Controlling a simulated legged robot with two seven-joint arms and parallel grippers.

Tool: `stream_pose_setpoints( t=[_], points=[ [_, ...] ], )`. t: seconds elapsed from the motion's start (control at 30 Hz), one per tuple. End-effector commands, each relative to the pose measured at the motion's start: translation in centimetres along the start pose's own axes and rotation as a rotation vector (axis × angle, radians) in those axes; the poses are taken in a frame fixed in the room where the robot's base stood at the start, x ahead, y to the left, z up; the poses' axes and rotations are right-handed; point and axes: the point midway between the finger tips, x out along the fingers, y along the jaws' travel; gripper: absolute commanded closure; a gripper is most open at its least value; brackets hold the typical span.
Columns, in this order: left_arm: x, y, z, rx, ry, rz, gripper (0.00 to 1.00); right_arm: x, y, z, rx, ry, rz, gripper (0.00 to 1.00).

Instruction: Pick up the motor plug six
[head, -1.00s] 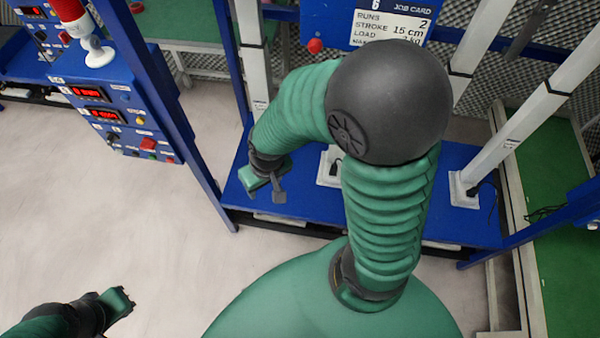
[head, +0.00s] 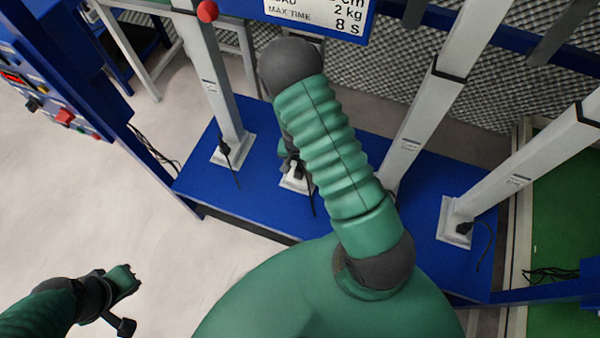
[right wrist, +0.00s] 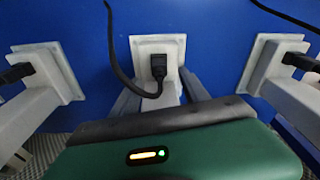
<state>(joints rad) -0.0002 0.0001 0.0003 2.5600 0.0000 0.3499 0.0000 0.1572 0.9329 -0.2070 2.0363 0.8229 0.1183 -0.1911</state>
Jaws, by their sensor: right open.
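In the right wrist view a black plug (right wrist: 158,66) sits in the white foot of the middle post, its cable curving up to the left. I take it to be motor plug six, but no number shows on it. My right gripper (right wrist: 160,88) is open, its grey fingers apart on either side of that post, below the plug and not closed on it. In the head view my right gripper (head: 289,158) is mostly hidden behind my arm, beside the same foot. My left gripper (head: 126,300) hangs over the floor at lower left, away from the bench; its jaw state is unclear.
Similar plugs sit in neighbouring feet, left (right wrist: 18,73) and right (right wrist: 298,62). In the head view slanted pale posts rise from the blue bench (head: 410,225). A job card (head: 320,14) hangs above. Loose cables lie at right. Pale floor (head: 90,190) is open at left.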

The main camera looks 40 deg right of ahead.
Motion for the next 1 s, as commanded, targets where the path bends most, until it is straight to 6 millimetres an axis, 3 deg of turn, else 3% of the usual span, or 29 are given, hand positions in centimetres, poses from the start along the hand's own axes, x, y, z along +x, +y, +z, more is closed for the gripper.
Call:
stream_pose_setpoints(
  t=[0.3,0.53,0.93,1.0],
  points=[
    [2.0,0.0,0.5,-0.001,0.000,0.000,1.00,5.3,0.4,-0.2,0.002,-0.008,-0.005,0.47],
    [1.9,0.0,0.4,0.000,0.000,0.000,1.00,5.5,0.4,-0.3,0.000,-0.007,-0.006,0.47],
    [1.9,0.0,0.4,-0.001,0.000,0.000,1.00,5.4,0.3,-0.2,-0.001,-0.008,-0.007,0.98],
    [1.9,0.0,0.5,-0.001,0.000,0.000,1.00,5.4,0.3,-0.2,-0.001,-0.008,-0.007,1.00]
  ],
)
